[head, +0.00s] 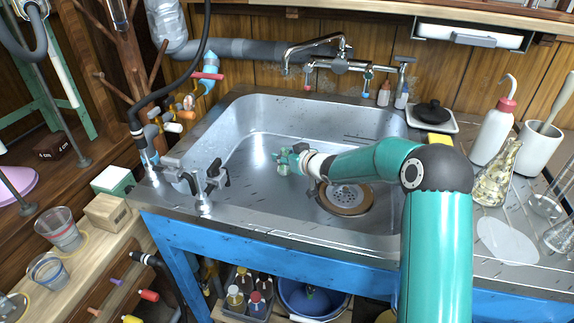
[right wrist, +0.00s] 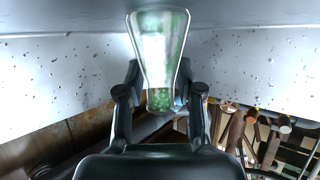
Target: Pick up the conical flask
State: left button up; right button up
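My right gripper (head: 291,157) is low inside the metal sink (head: 262,125), left of the drain. In the right wrist view, a clear glass conical flask (right wrist: 160,45) with green speckled contents is between the fingers of the right gripper (right wrist: 160,72). The fingers lie close against both sides of the glass. In the head view the flask (head: 283,169) is small and partly covered by the gripper. Whether its base touches the sink cannot be told. Another conical flask (head: 495,178) with yellowish contents stands on the right counter. My left gripper is not in view.
A round drain (head: 346,198) is in the sink floor. The faucet (head: 340,66) reaches over the back rim. Valves (head: 204,190) stand at the front left rim. A white wash bottle (head: 492,135) and a white mug (head: 538,150) stand at right.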

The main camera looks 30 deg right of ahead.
grip_shut()
jog(key=shift+r, duration=0.25)
